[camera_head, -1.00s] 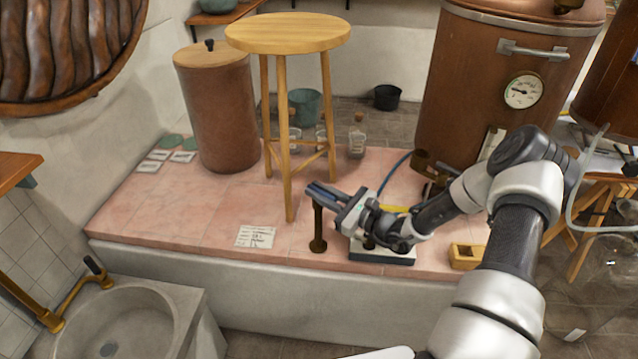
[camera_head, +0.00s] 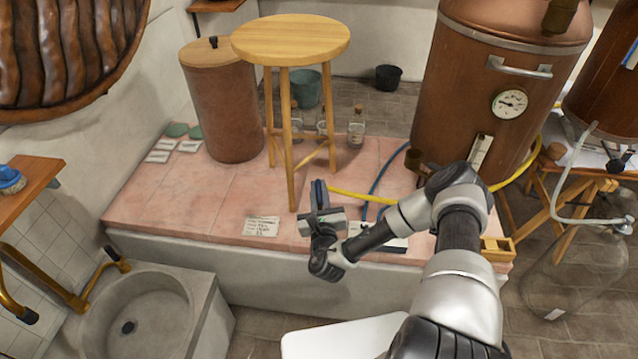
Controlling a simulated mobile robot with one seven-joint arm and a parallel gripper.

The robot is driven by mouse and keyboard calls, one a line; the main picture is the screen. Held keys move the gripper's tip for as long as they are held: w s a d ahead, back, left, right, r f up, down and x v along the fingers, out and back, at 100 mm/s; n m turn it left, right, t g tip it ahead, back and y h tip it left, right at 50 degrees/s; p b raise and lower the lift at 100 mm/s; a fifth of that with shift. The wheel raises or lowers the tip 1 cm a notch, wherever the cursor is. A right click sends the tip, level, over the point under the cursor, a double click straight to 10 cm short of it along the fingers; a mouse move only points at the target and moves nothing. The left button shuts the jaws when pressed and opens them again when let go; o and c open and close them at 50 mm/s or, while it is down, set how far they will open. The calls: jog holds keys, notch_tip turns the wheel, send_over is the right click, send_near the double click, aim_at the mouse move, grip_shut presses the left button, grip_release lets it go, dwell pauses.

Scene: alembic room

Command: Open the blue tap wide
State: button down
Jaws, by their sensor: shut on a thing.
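The blue tap's handle (camera_head: 319,194) shows as a narrow blue bar at the front of the pink tiled platform. My gripper (camera_head: 321,188) has its two dark fingers closed along the sides of this bar. The fingers point away from me, toward the stool leg. The tap's post and body are hidden behind my gripper and wrist, so I cannot tell how far the valve is open.
A wooden stool (camera_head: 291,38) stands just behind my gripper. A blue hose (camera_head: 384,180) and a yellow hose (camera_head: 355,196) run to its right. A paper card (camera_head: 261,227) lies to its left. A copper boiler (camera_head: 463,95) stands at the back right. A stone basin (camera_head: 140,300) is at the front left.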

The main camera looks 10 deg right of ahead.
jog(key=shift+m+h+p, duration=0.35)
jog(key=shift+m+h, duration=0.15)
jog(key=shift+h, duration=0.3)
jog(key=c, duration=1.7)
grip_release()
jog(key=shift+s+a+p, duration=0.15)
jog(key=shift+s+a, duration=0.4)
jog(key=shift+s, duration=2.3)
jog(key=shift+s+a+p, duration=0.15)
jog(key=shift+s+a, duration=0.4)
jog(key=shift+s, duration=2.3)
jog(key=shift+s+a+p, duration=0.15)
jog(key=shift+s+a, duration=0.4)
jog(key=shift+s, duration=2.3)
jog(key=shift+r, duration=0.1)
